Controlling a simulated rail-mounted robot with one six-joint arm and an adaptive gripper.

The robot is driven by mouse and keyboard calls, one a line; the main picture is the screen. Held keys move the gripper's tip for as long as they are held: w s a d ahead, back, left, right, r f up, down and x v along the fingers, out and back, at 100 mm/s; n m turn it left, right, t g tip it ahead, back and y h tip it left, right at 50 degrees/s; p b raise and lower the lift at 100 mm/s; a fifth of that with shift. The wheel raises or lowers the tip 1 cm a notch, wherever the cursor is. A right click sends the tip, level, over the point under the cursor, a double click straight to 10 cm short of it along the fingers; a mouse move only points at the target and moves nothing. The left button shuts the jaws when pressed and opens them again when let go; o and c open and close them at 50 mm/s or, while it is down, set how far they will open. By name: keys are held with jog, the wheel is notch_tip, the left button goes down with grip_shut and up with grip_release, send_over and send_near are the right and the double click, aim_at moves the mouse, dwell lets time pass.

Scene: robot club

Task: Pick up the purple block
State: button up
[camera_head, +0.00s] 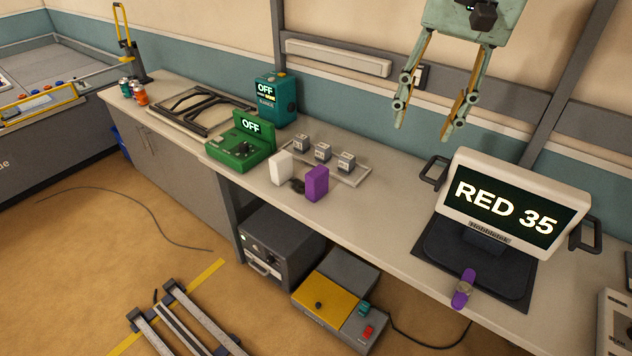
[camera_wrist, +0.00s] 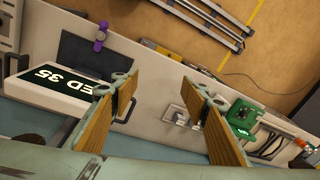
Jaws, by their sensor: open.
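The purple block (camera_head: 317,183) stands upright near the front edge of the counter in the head view. A white block (camera_head: 281,168) stands to its left, with a small dark item (camera_head: 297,186) between them. My gripper (camera_head: 424,128) is open and empty, high above the back of the counter, up and to the right of the purple block. In the wrist view my open gripper (camera_wrist: 160,88) shows two wooden-faced fingers wide apart. I cannot make out the purple block there; the right finger may hide it.
Three grey cubes (camera_head: 322,152) sit on a tray behind the purple block. A green device (camera_head: 240,146) is to the left. A display (camera_head: 513,208) reading "RED 35" stands on the right, with a purple handle-like item (camera_head: 463,289) in front. Counter between block and display is clear.

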jog(key=w+a+f+m+g+p, duration=0.1)
jog(key=w+a+f+p, duration=0.2)
jog(key=w, duration=0.8)
jog(key=m+g+y+p, duration=0.2)
jog(key=m+g+p, duration=0.15)
jog(key=p, duration=0.45)
send_over(320, 169)
jog(key=w+d, duration=0.3)
notch_tip(320, 169, down, 24)
jog(key=shift+w+a+f, duration=0.1)
jog(key=shift+w+a, duration=0.1)
jog(key=shift+x, duration=4.3)
jog(key=shift+d, duration=0.15)
jog(key=shift+x, duration=2.65)
